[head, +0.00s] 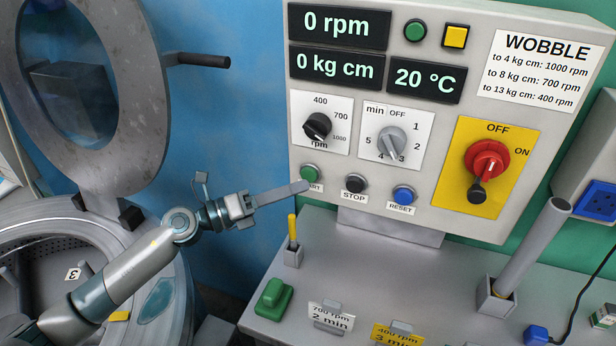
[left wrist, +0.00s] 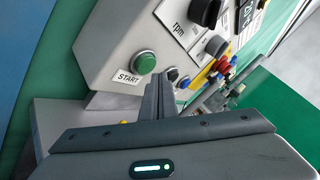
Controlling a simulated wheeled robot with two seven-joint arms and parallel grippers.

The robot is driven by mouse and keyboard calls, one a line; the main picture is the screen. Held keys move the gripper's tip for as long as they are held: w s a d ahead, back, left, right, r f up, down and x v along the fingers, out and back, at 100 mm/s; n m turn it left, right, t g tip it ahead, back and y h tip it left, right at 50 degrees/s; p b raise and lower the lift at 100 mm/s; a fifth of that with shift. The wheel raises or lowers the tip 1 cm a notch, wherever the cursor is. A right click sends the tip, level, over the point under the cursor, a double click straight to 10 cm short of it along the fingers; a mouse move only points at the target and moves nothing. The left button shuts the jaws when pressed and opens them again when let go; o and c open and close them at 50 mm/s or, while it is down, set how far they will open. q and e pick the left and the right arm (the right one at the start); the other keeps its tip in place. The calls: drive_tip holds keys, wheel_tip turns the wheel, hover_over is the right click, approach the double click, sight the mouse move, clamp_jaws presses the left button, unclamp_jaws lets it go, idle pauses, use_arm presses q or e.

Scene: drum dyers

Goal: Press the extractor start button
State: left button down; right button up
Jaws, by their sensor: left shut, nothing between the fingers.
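The green start button (head: 310,172) sits at the lower left of the grey control panel (head: 468,60). Its label is partly hidden by my left gripper's fingertips (head: 303,187). In the left wrist view the start button (left wrist: 144,62) stands out from the panel above its full START label. My left gripper is shut and empty. In the head view its tips appear just below the button. In the left wrist view the fingers (left wrist: 160,90) lie to the lower right of the button. I cannot tell their exact gap from the panel. The display (head: 338,25) reads 0 rpm. My right gripper is not in view.
A black stop button (head: 355,184) and a blue reset button (head: 403,194) are right of the start button. Knobs and a red switch (head: 487,160) are above them. The open drum lid (head: 150,90) stands at left. A yellow-topped peg (head: 293,230) rises below my gripper.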

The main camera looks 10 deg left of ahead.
use_arm(q)
drive_tip(key=shift+w, duration=0.15)
idle(0.9)
idle(0.9)
drive_tip(key=shift+w+d, duration=0.1)
drive_tip(key=shift+w, duration=0.3)
idle(0.5)
